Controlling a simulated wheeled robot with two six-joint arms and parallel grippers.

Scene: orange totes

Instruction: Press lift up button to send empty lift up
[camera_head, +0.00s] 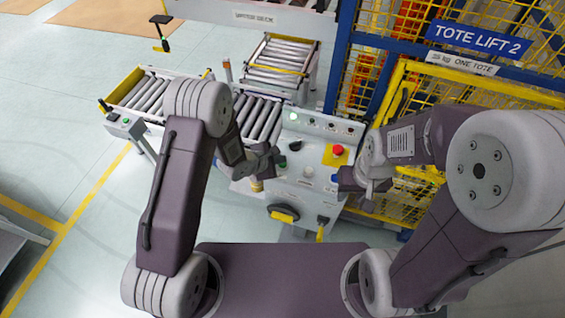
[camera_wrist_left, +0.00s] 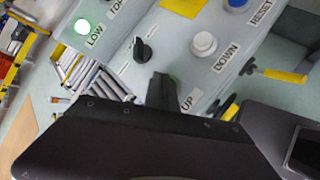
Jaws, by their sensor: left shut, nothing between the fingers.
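The control panel (camera_head: 300,190) stands in front of me below the TOTE LIFT 2 sign. In the left wrist view the UP label (camera_wrist_left: 187,101) sits beside my left gripper (camera_wrist_left: 163,82), whose fingers are shut with nothing between them. The fingertips cover most of a green button (camera_wrist_left: 177,83); only its edge shows. I cannot tell whether they touch it. The white button (camera_wrist_left: 203,44) by the DOWN label is uncovered. In the head view my left gripper (camera_head: 278,158) is over the panel's left part. My right gripper (camera_head: 350,184) is at the panel's right side; its fingers are unclear.
A black selector knob (camera_wrist_left: 143,50), a lit green lamp (camera_wrist_left: 82,26) by the LOW label and a blue button (camera_wrist_left: 237,4) by RESET are on the panel. A red emergency button (camera_head: 338,150) is near my right arm. Roller conveyors (camera_head: 262,112) and yellow mesh fencing (camera_head: 440,85) stand behind.

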